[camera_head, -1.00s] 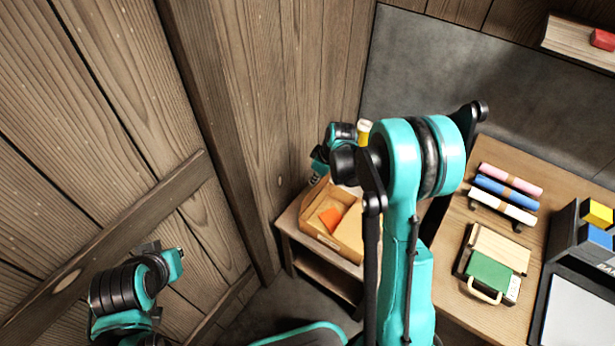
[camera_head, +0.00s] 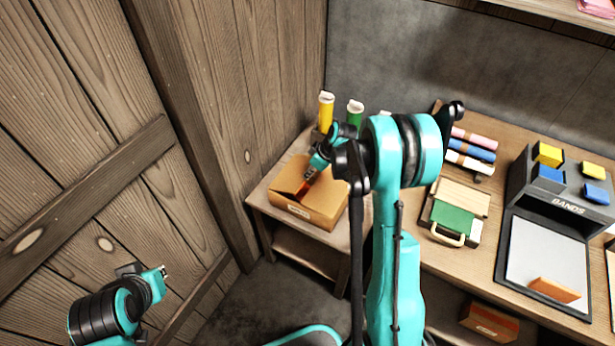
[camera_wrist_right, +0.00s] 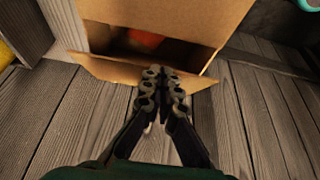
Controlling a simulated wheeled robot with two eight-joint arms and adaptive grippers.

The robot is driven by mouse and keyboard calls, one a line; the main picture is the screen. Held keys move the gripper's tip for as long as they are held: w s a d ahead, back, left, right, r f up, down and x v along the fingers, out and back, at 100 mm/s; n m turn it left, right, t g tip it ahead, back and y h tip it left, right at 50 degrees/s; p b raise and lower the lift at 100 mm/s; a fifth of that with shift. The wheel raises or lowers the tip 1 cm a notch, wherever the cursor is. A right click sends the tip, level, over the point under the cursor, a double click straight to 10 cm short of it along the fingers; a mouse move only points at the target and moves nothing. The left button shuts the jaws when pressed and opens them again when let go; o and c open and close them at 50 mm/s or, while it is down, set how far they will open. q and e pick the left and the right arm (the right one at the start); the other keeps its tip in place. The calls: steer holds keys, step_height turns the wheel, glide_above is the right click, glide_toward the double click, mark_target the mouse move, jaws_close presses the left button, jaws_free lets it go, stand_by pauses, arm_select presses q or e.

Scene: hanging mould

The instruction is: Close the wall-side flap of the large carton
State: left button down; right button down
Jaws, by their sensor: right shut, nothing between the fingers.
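The large brown carton (camera_head: 322,212) stands on a side table by the plank wall, its label facing the front. Brown flaps cover much of its top, and a gap shows an orange thing (camera_head: 303,187) inside. In the right wrist view, a broad brown panel (camera_wrist_right: 175,18) lies beyond the dark opening, and a flap (camera_wrist_right: 105,70) stands outward on the near side. My right gripper (camera_wrist_right: 163,76) is shut and empty, its tips over this flap; touching is unclear. My left gripper (camera_head: 163,270) is away at the lower left, its fingers too small to read.
The plank wall (camera_head: 215,110) is close to the carton's left. A yellow tube (camera_head: 326,112) and a green tube (camera_head: 355,112) stand behind it. The workbench (camera_head: 470,262) at right holds rolls, a green case (camera_head: 452,220) and a bands box (camera_head: 570,208).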

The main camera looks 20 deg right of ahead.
steer(key=shift+s+d+f+b, duration=0.15)
steer(key=shift+f+b, duration=0.1)
steer(key=shift+f, duration=0.25)
steer(key=shift+s+d+f+b, duration=0.1)
steer(key=shift+s+f+b, duration=0.15)
steer(key=shift+f, duration=0.3)
steer(key=shift+s+d+f+b, duration=0.15)
steer(key=shift+f+b, duration=0.15)
steer(key=shift+f, duration=0.2)
steer(key=shift+w, duration=0.1)
